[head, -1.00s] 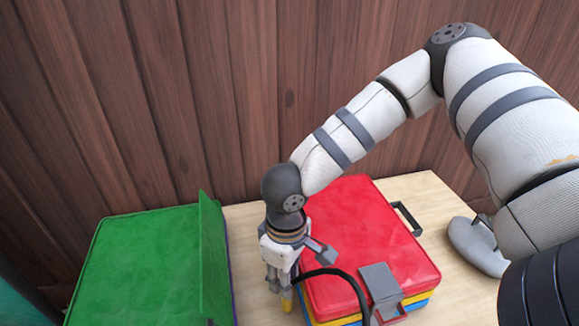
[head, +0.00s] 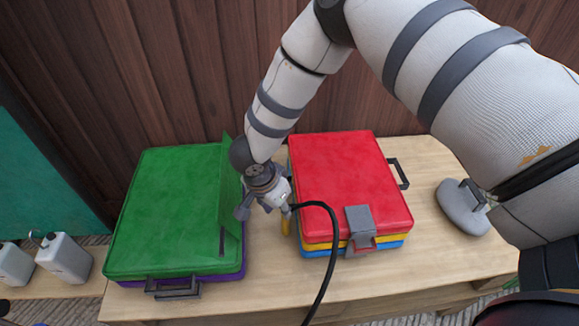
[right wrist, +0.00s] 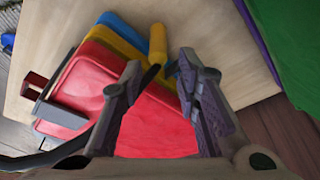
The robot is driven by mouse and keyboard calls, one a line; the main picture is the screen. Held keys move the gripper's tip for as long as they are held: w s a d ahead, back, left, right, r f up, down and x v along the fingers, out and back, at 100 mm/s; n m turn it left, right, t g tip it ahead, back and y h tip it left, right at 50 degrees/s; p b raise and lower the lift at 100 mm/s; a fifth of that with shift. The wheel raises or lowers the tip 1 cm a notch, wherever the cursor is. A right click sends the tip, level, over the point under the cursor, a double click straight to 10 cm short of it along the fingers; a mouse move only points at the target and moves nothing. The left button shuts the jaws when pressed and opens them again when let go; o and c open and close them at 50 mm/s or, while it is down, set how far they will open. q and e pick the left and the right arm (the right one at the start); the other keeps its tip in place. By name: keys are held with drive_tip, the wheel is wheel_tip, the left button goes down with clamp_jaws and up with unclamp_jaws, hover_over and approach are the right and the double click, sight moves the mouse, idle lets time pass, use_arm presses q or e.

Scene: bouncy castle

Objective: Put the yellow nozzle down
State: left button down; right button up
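The yellow nozzle (head: 286,227) is beside the left side of the red case, in the narrow gap between the cases. It also shows in the right wrist view (right wrist: 157,42), just beyond my fingertips, with its dark hose end between them. My right gripper (right wrist: 160,70) is open, its two fingers apart with clear space around the nozzle. In the head view the right gripper (head: 283,207) is partly hidden by its own wrist. Whether the nozzle rests on the table is hard to tell. My left gripper is not in view.
A red case (head: 350,180) lies on yellow and blue ones on the wooden table (head: 430,255). A green case (head: 165,205) on a purple one stands left. A black hose (head: 331,240) runs forward. A grey weight (head: 462,208) is at right; white jugs (head: 63,257) stand far left.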

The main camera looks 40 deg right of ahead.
sight(286, 224)
drive_tip(key=x, duration=0.8)
drive_tip(key=shift+s+d+f+b, duration=0.15)
drive_tip(key=shift+f+b, duration=0.05)
drive_tip(key=shift+b, duration=0.2)
drive_tip(key=shift+r, duration=0.1)
clamp_jaws()
